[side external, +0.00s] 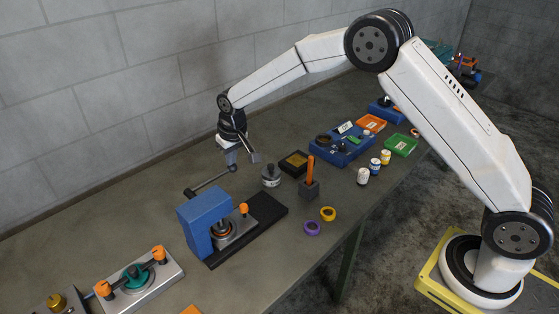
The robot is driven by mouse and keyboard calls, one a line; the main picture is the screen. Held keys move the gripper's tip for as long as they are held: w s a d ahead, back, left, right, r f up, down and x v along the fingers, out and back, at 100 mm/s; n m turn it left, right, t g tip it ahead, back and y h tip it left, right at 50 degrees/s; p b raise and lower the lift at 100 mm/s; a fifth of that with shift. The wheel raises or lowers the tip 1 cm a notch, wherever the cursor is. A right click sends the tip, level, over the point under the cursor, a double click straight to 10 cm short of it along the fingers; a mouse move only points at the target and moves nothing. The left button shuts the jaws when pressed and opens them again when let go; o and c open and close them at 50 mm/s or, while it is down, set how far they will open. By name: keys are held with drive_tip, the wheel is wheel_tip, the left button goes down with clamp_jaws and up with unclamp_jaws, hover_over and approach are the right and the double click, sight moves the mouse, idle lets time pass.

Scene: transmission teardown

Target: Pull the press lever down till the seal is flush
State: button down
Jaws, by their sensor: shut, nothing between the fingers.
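The blue press (200,216) stands on a black base plate (266,208) near the middle of the bench. Its dark lever (210,181) slopes slightly upward from a knob at the press's left side to its end at the right. My gripper (234,164) is shut and empty, pointing down right at the lever's far end; whether it touches the lever I cannot tell. A round part with a copper-coloured ring (222,228) sits under the press head in a grey fixture with an orange knob. The seal's seating is too small to tell.
Purple (312,228) and yellow (328,213) rings lie near the front edge. A clamp fixture (138,279) is at front left.

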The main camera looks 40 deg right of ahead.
drive_tip(key=shift+r, duration=3.35)
drive_tip(key=shift+s, duration=0.1)
drive_tip(key=shift+s+d, duration=0.15)
drive_tip(key=s+d+f, duration=0.1)
drive_tip(key=s+d, duration=0.2)
drive_tip(key=s, duration=1.1)
drive_tip(key=s+d+f, duration=0.2)
drive_tip(key=s+d, duration=0.2)
drive_tip(key=s, duration=1.1)
drive_tip(key=shift+d+f, duration=0.15)
drive_tip(key=shift+f, duration=0.05)
